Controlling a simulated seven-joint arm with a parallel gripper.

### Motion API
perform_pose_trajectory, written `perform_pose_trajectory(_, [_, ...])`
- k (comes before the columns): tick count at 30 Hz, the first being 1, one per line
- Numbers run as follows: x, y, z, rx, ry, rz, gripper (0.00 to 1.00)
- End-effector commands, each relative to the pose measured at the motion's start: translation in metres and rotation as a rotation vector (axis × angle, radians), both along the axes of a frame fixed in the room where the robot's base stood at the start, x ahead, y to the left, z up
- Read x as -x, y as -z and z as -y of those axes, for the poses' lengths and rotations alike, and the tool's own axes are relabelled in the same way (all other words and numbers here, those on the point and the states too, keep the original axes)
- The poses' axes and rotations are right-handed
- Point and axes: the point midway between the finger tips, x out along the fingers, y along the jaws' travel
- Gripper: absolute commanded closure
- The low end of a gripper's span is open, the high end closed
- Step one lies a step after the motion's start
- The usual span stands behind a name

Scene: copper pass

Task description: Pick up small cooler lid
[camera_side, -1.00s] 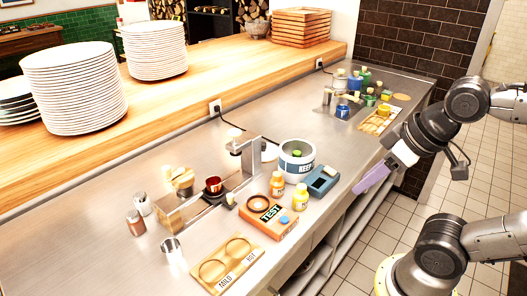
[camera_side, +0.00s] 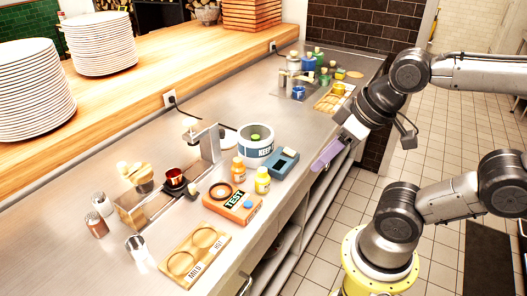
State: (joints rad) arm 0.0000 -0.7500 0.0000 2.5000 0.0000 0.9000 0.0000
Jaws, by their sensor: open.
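A round white tub with a blue band lettered "KEEP" (camera_side: 257,152) stands on the steel counter in the side view. A small green round piece (camera_side: 255,138) shows at its top; I cannot tell whether this is the knob of the small cooler lid. No other thing can be made out clearly as that lid. My gripper (camera_side: 325,156), with pale purple fingers, is open and empty at the counter's front edge. It is right of the tub and apart from it.
Near the tub are a blue-grey device (camera_side: 282,162), orange bottle (camera_side: 239,169), yellow bottle (camera_side: 262,180) and orange "TEST" box (camera_side: 232,201). A wooden "MILD/HOT" board (camera_side: 196,254) lies in front. Several coloured containers (camera_side: 308,65) stand at the back. A dark red cup (camera_side: 174,176) is left.

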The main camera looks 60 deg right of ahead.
Motion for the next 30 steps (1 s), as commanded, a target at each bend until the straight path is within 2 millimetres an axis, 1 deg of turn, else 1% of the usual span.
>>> perform_pose_trajectory(5, [0.0, 0.0, 0.0, 0.0, 0.0, 0.0, 0.58])
perform_pose_trajectory(6, [0.0, 0.0, 0.0, 0.0, 0.0, 0.0, 0.51])
perform_pose_trajectory(8, [0.0, 0.0, 0.0, 0.0, 0.0, 0.0, 0.4])
perform_pose_trajectory(9, [0.0, 0.0, 0.0, 0.0, 0.0, 0.0, 0.37])
perform_pose_trajectory(17, [0.0, 0.0, 0.0, -0.001, 0.002, 0.0, 0.37])
perform_pose_trajectory(21, [0.0, 0.0, 0.001, -0.026, 0.057, 0.0, 0.37])
perform_pose_trajectory(22, [-0.002, -0.005, 0.002, -0.035, 0.081, 0.011, 0.37])
perform_pose_trajectory(23, [-0.006, -0.013, 0.003, -0.045, 0.109, 0.03, 0.37])
perform_pose_trajectory(24, [-0.014, -0.025, 0.005, -0.056, 0.148, 0.055, 0.37])
perform_pose_trajectory(26, [-0.029, -0.042, 0.009, -0.072, 0.207, 0.073, 0.37])
perform_pose_trajectory(29, [-0.06, -0.066, 0.017, -0.094, 0.305, 0.09, 0.37])
perform_pose_trajectory(30, [-0.074, -0.075, 0.021, -0.1, 0.343, 0.094, 0.37])
